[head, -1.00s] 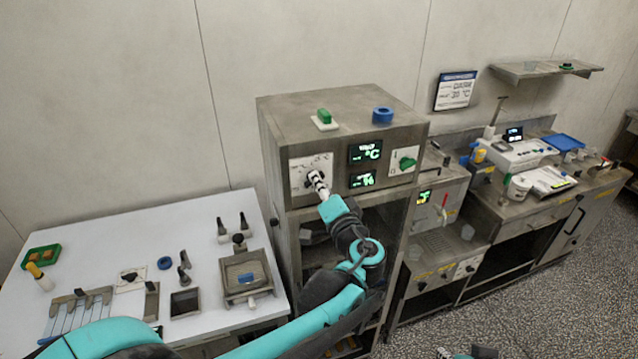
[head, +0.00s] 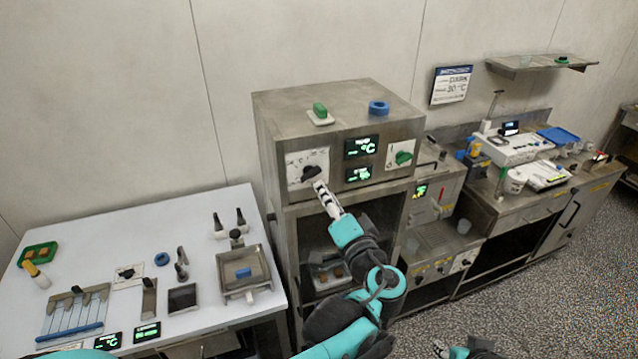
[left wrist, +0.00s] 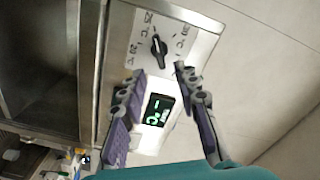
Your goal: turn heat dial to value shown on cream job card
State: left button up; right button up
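The black dial (head: 311,172) sits on a white marked plate at the left of the steel cabinet's front. My left gripper (head: 320,187) is just below and in front of it. In the left wrist view the dial (left wrist: 158,46) lies beyond my open, empty fingertips (left wrist: 160,74), apart from them. A green °C display (head: 361,147) is right of the dial; its number is unclear. The job card (head: 451,87) hangs on the wall, white with a blue header; it seems to read 30 °C, the name blurred. My right gripper (head: 441,350) barely shows at the bottom edge.
A second display (head: 359,174) and a green knob (head: 402,158) are on the cabinet (head: 268,135). A white table (head: 120,225) with tools stands left; a steel counter with machines stands right.

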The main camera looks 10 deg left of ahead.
pick_arm(q)
jog(key=v, duration=0.4)
jog(key=shift+s, duration=0.1)
